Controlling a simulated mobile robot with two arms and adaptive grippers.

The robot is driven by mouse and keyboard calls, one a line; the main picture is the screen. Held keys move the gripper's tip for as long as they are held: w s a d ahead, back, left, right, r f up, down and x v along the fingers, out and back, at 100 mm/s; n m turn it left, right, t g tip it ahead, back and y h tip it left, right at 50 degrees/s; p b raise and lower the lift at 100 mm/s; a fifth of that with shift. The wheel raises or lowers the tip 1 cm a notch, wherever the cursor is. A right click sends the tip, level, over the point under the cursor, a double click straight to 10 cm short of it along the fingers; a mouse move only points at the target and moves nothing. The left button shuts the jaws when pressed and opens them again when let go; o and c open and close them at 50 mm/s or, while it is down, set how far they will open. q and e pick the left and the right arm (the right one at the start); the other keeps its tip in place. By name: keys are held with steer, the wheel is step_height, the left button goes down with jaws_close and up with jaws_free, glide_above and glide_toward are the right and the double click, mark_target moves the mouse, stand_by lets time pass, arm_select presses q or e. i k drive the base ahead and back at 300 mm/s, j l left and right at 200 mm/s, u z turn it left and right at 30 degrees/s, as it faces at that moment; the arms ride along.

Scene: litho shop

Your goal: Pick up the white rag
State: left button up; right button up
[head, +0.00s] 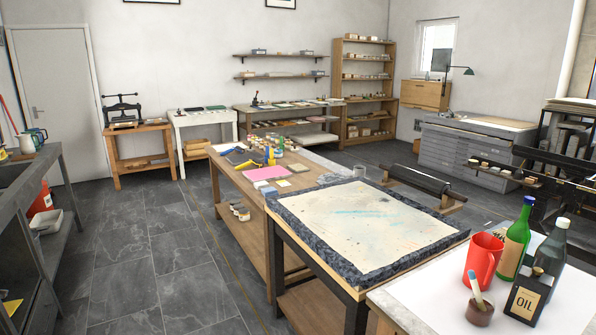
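I cannot make out a white rag for certain in the head view. A small pale grey item (330,179) lies at the near right end of the long wooden table (235,177), beside a small clear container (359,171); it is too small to tell whether it is cloth. Neither of my grippers is in view.
A large pale slab (350,222) with dark rough edges lies on a stand in front. The tiled floor (140,250) at left is clear.

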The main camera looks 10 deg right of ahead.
mark_target(263, 184)
steer(key=i+j, duration=0.15)
steer(key=i, duration=0.2)
steer(key=i+j+z, duration=0.1)
steer(key=i, duration=0.3)
steer(key=i+j, duration=0.25)
steer(key=i+l+z, duration=0.05)
steer(key=i, duration=0.05)
